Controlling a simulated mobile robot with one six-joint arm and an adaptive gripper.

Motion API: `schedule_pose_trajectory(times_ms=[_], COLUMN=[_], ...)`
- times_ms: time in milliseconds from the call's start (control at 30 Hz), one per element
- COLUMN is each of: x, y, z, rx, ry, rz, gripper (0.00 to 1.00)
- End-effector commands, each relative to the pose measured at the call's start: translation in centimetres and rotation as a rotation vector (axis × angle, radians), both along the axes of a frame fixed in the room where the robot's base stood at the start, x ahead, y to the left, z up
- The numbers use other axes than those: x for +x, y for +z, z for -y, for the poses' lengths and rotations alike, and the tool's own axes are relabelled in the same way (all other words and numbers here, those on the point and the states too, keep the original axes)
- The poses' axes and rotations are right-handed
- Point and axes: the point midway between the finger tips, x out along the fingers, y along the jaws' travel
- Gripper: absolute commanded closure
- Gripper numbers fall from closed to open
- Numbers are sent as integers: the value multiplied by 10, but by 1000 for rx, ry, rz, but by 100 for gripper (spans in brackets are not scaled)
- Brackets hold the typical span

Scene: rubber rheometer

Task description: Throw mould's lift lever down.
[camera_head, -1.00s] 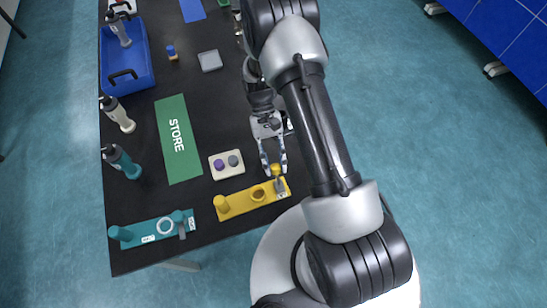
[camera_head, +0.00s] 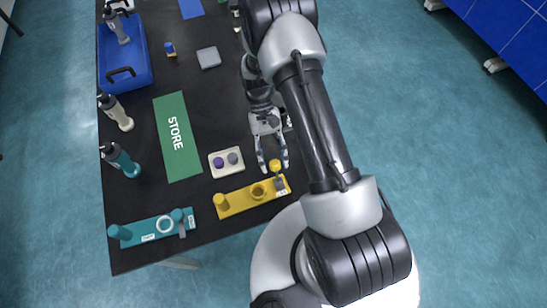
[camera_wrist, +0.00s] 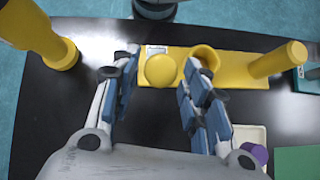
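A yellow fixture (camera_head: 236,202) lies at the table's near edge, with a post, a ring and a small labelled end. At that end a lever with a round yellow knob (camera_head: 275,165) stands up; in the wrist view the knob (camera_wrist: 160,70) is seen from above. My gripper (camera_head: 273,167) is open above this end. In the wrist view its fingers (camera_wrist: 158,68) lie on either side of the knob, with gaps, and hold nothing. The fixture's label is too small to read. I cannot tell the fingertips' exact height over the knob.
A teal fixture (camera_head: 150,231) with a similar lever lies to the left. A pale tray (camera_head: 226,171) with two round pieces sits behind the yellow fixture. A green STORE mat (camera_head: 177,150), bottles and a blue bin (camera_head: 140,62) are farther off. A yellow post (camera_wrist: 60,52) stands beside my gripper.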

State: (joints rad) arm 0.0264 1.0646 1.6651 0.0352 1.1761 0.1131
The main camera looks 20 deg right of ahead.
Motion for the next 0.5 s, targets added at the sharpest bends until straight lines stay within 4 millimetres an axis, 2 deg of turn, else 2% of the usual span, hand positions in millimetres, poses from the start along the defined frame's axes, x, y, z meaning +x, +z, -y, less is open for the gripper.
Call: schedule_pose_trajectory(times_ms=[333, 500], x=[0, 11], y=[1, 11], z=[0, 1], rx=[0, 0], ry=[0, 0], rz=[-1, 2], gripper=[52, 52])
